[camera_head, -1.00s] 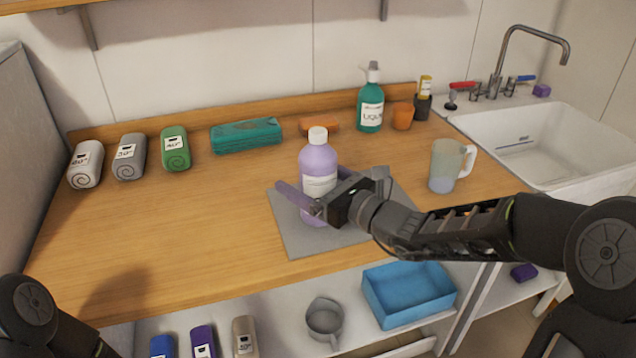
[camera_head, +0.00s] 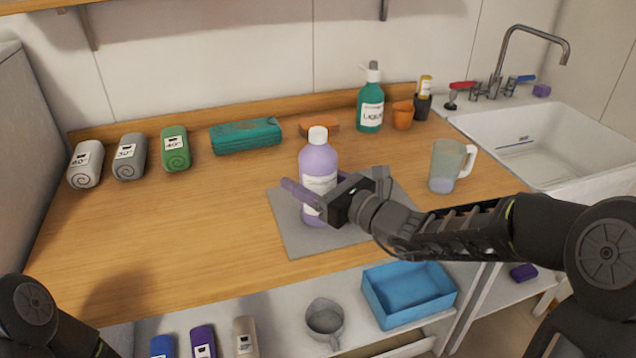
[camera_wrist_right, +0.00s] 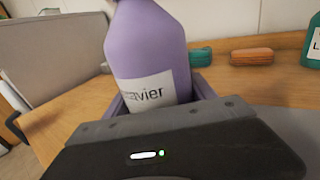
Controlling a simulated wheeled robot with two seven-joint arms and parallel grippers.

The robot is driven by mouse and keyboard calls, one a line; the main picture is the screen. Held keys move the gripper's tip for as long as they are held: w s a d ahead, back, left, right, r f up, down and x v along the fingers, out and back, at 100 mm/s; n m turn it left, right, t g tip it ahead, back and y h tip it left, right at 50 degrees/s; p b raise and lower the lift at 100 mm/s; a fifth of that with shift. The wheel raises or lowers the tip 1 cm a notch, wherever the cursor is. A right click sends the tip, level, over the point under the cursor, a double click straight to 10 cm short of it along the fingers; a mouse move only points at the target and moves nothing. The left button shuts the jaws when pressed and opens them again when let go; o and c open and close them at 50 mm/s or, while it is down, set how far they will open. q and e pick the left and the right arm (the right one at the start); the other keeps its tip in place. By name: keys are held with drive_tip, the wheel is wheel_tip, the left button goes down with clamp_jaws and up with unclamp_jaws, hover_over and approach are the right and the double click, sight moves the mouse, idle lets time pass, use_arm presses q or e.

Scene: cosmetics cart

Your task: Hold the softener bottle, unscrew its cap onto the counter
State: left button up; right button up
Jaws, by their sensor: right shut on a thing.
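The softener bottle (camera_head: 319,165) is purple with a white label and stands upright on a grey mat (camera_head: 292,238) on the wooden counter. Its white cap (camera_head: 318,135) is on the neck. My right gripper (camera_head: 314,195) reaches in from the right and is shut on the bottle's lower body, one finger on each side. In the right wrist view the bottle (camera_wrist_right: 150,45) rises between the fingers, its top cut off by the frame. My left gripper is not in view; only part of my left arm shows at the lower left.
A teal case (camera_head: 246,135), a green pump bottle (camera_head: 370,108) and an orange cup (camera_head: 402,116) are behind. A jug (camera_head: 445,170) stands right, near the sink (camera_head: 560,150). The counter's left front is clear.

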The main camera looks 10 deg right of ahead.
sight(306, 143)
clamp_jaws()
drive_tip(key=shift+r, duration=0.1)
wheel_tip(306, 143, up, 10)
drive_tip(key=shift+p, duration=0.6)
drive_tip(key=o, duration=1.1)
unclamp_jaws()
clamp_jaws()
